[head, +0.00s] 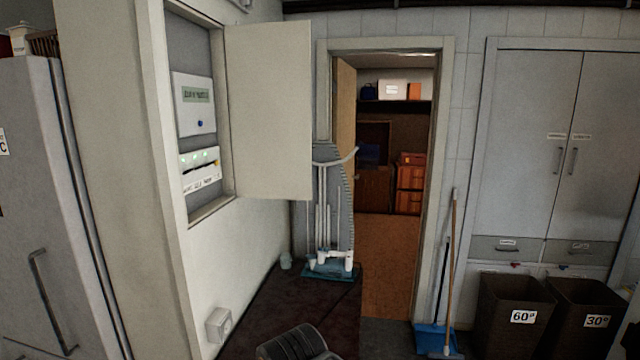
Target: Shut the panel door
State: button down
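The panel door (270,110) is a plain pale rectangular door. It stands wide open, swung out from the right side of the wall recess. The panel recess (187,45) is set in the white wall at left and is fully exposed. Inside it are a white control unit (195,105) with a small green display and a blue button, and below that a white strip (200,168) with green lights. My gripper's fingers do not show in this view. A dark rounded shape at the bottom centre shows only its top, and I cannot tell what it is.
An ironing board (333,205) leans upright beyond the panel door, near an open doorway (395,180). A grey appliance (45,200) stands at far left. A broom with a blue dustpan (433,338), dark bins (515,302) and tall cabinets (520,140) are at right. A small wall box (219,325) sits below the panel.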

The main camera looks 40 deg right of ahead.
aim_at(268, 65)
jog(key=z, duration=2.2)
jog(key=i, duration=3)
jog(key=u, duration=3.25)
jog(key=i, duration=0.45)
jog(key=u, duration=0.05)
